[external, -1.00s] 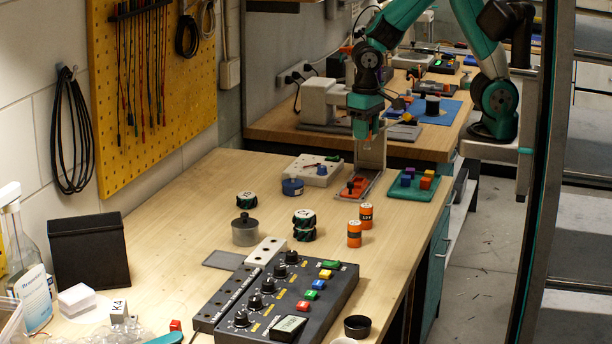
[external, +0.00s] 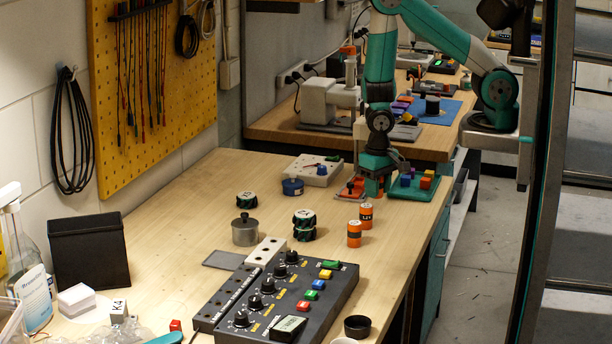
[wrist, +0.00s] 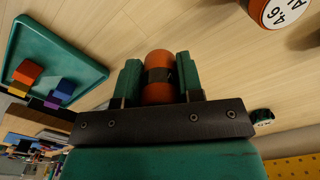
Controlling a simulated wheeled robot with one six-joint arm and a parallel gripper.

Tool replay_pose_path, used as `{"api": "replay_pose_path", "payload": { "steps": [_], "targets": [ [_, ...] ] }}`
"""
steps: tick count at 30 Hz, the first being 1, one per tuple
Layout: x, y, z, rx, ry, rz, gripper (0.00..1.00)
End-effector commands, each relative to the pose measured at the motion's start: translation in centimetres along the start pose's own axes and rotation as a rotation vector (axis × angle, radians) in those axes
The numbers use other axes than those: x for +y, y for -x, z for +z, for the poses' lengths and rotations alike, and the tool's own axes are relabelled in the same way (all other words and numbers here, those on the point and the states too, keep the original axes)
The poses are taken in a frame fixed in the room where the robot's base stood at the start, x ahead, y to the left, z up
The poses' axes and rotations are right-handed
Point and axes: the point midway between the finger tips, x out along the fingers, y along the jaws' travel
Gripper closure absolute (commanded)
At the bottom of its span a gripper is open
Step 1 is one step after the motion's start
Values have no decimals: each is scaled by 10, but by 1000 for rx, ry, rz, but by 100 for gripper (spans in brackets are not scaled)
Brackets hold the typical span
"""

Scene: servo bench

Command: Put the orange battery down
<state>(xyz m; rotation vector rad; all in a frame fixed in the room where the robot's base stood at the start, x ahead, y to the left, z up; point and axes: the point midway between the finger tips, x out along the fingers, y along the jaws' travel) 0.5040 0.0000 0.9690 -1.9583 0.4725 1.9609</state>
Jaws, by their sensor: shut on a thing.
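My gripper (external: 374,192) is low over the bench, between the red-and-grey fixture and the green tray in the external view. In the wrist view my gripper (wrist: 158,80) is shut on an orange battery (wrist: 157,62) with a dark middle band, one green finger on each side. In the external view the held battery is hidden or too small to make out. I cannot tell whether it touches the bench.
Two other orange batteries, one farther (external: 366,216) and one nearer (external: 354,234), stand in front of my gripper. The green tray (external: 408,194) with coloured blocks is close on the right. The red-and-grey fixture (external: 353,188) is close on the left. Bare wood lies near the bench's right edge.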

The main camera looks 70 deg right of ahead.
Motion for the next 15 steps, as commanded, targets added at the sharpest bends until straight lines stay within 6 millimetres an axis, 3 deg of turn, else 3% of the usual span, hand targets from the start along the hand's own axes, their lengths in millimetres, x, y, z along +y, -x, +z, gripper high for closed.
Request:
{"api": "replay_pose_path", "payload": {
  "steps": [9, 15],
  "targets": [
    [0, -33, 0, -1, 0, 1, 92],
    [0, -38, 0, 1, 0, -1, 92]
  ]
}}
